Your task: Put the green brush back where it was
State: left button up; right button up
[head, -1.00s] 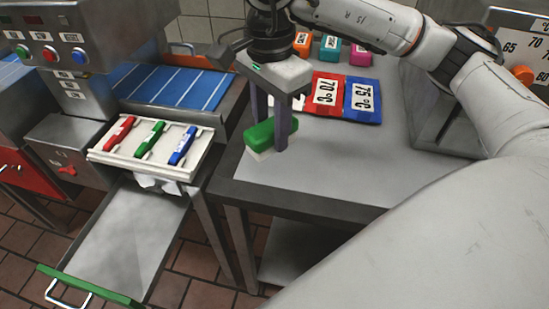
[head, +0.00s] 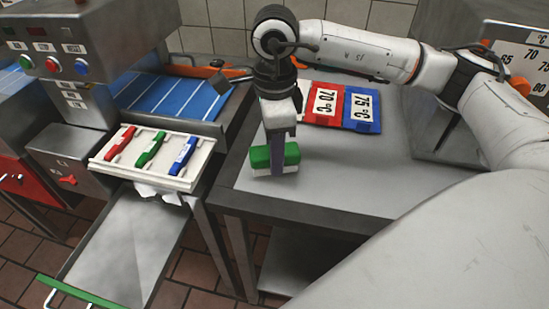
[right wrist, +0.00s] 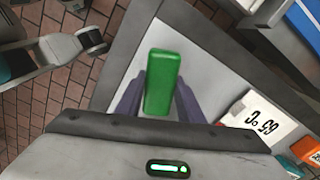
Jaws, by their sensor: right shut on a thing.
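The green brush (head: 288,153) has a green top and a white underside, and it is at the left part of the steel table (head: 345,165). My right gripper (head: 276,157) points down and is shut on the brush, with one finger in front of it. In the right wrist view the green brush (right wrist: 163,82) stands between the two dark fingers of the right gripper (right wrist: 157,103). Whether its underside touches the tabletop I cannot tell. My left gripper is not in view.
A white tray (head: 196,170) with red, green and blue handled items stands left of the table. Red (head: 323,103) and blue (head: 362,108) temperature cards lie at the table's back. A metal chute (head: 120,245) is in front of the tray. The table right of the brush is clear.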

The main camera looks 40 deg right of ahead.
jog(key=shift+f, duration=1.2)
jog(key=shift+f, duration=0.2)
jog(key=o, duration=1)
notch_tip(320, 180, up, 12)
jog(key=shift+r, duration=0.25)
